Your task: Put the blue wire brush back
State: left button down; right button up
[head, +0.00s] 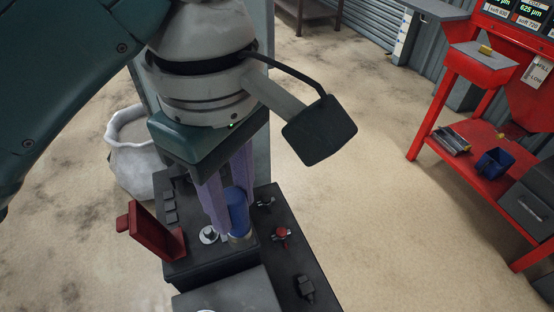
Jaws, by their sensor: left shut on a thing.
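My left gripper (230,212) reaches down from the top left, its purple fingers shut on the blue wire brush (238,208). The brush shows as an upright blue cylinder with a tan-grey round lower end. That end is at the top of a black unit (318,285); I cannot tell whether it touches the unit or sits in a holder. The fingers hide part of the brush. My right gripper is not in view.
The black unit carries an open red flap (157,237), a silver round fitting (208,235) and a red-handled valve (282,235). A white sack (133,160) stands behind on the left. A red bench (480,160) with a blue bin (494,162) stands right. Floor between is clear.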

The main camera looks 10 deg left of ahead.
pick_arm(q)
notch_tip(320, 180, down, 3)
jog(key=shift+b, duration=0.9)
jog(key=shift+w+a+f+b, duration=0.1)
jog(key=shift+f+b, duration=2.05)
jog(key=shift+f, duration=6)
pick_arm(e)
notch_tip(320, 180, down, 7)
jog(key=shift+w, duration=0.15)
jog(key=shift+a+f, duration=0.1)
pick_arm(q)
jog(key=shift+f, duration=0.15)
jog(key=c, duration=0.6)
grip_release()
